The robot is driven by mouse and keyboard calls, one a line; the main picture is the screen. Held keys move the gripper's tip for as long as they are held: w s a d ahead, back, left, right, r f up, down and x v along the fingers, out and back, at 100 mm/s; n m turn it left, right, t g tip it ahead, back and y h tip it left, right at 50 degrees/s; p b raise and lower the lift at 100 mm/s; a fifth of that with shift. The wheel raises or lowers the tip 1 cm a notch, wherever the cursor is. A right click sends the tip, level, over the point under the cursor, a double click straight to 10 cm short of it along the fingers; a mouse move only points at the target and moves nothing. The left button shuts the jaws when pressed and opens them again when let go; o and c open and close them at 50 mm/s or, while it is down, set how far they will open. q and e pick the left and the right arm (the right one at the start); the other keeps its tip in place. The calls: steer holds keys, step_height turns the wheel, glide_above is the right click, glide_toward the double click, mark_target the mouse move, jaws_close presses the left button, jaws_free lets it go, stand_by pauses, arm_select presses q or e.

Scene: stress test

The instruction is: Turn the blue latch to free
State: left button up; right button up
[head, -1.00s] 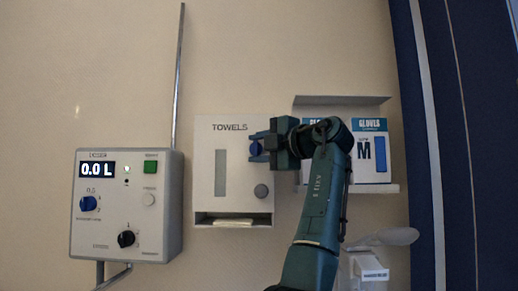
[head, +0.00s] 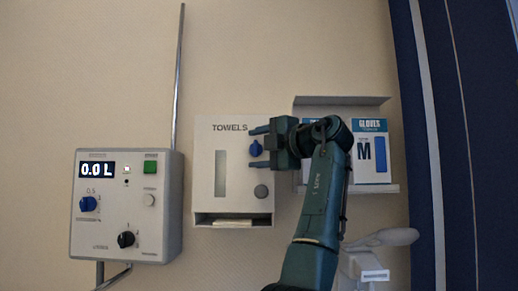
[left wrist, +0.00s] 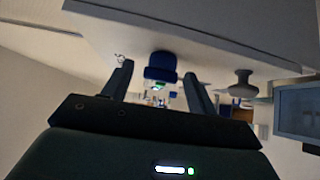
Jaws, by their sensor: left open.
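The blue latch (head: 255,148) is on the right side of the white towel dispenser (head: 204,180) on the wall, above a round grey knob. It looks roughly upright in the head view. My left gripper (head: 259,147) comes from the right with its fingers open, one above and one below the latch, with gaps to it. In the left wrist view the latch (left wrist: 160,68) shows between the tips of the spread gripper (left wrist: 158,82), apart from both fingers. My right gripper is not in view.
The grey knob (head: 261,191) is just below the latch. A glove box (head: 370,155) on a wall shelf is behind my arm on the right. A control box (head: 126,220) with a display reading 0.0 L, knobs and buttons is on the left. A dark blue curtain hangs at far right.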

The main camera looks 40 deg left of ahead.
arm_select(q)
steer(key=s+d+b, duration=0.1)
steer(key=d, duration=1.2)
